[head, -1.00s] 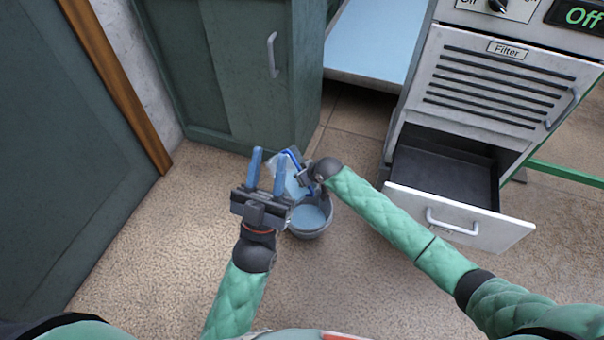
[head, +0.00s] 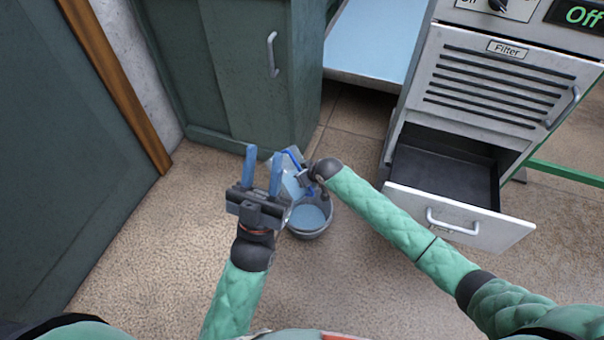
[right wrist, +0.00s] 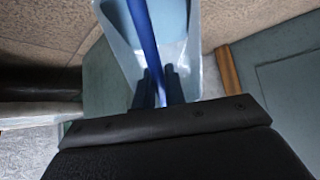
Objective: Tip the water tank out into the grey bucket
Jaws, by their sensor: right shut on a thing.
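The clear water tank (head: 290,186) with a blue handle is tilted over the grey bucket (head: 312,234), which stands on the floor with pale blue water in it. My right gripper (head: 303,179) is shut on the tank's handle. In the right wrist view the blue handle (right wrist: 141,32) runs between the fingers of the right gripper (right wrist: 158,82), with the tank's pale wall (right wrist: 122,48) around it and light blue at its far end. My left gripper (head: 263,157) is open and empty, in front of the tank and hiding part of it.
The machine's drawer (head: 462,215) is pulled out at the right, its dark inside empty. A green cabinet (head: 235,75) stands behind the bucket, and a green door (head: 65,150) is at the left. The floor (head: 150,255) left of the bucket is clear.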

